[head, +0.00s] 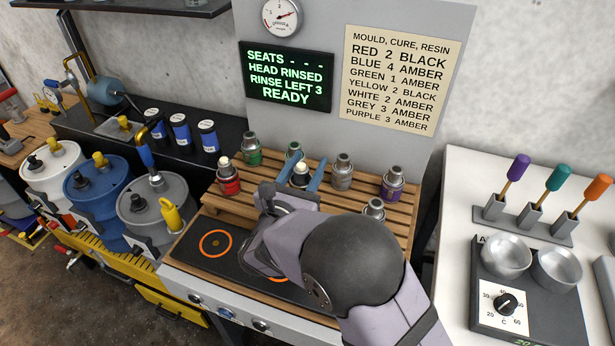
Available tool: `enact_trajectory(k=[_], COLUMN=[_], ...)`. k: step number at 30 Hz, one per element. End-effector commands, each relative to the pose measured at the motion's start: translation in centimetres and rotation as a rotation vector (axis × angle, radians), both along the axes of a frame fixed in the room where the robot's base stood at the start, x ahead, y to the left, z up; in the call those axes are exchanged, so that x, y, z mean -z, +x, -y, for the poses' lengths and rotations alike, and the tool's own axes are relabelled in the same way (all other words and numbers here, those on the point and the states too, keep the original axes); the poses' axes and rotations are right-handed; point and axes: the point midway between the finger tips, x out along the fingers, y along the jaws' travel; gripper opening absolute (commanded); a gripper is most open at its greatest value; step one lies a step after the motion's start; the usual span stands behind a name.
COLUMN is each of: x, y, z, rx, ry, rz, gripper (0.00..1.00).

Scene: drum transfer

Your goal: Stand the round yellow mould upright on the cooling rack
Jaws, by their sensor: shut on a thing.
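The cooling rack (405,214) is a stepped wooden slatted stand at the back of the hotplate bench.
On the rack stand a red mould (228,181), a green one (251,157), a grey-white one (342,177), a purple one (391,187) and a grey one (374,210). Another (293,150) is close behind my gripper. Drums (152,216) stand left; a white table (456,190) is right.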

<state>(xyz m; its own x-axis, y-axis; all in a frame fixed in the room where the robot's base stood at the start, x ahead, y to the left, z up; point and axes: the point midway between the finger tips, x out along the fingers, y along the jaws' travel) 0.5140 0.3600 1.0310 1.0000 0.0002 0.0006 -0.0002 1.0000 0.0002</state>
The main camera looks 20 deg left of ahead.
Motion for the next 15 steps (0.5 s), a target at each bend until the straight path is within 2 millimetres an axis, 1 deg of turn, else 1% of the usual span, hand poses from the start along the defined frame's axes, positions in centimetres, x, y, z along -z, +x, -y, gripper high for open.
enact_trajectory(k=[2,9,12,15], x=[0.3,3.1,3.8,4.0], y=[0.0,0.0,0.0,0.0], z=[0.0,0.0,0.0,0.0], rx=[0.000,0.001,0.000,0.000], ry=[-0.001,-0.003,-0.001,0.001], rz=[0.001,0.000,0.001,0.002], gripper=[0.10,0.10,0.10,0.10])
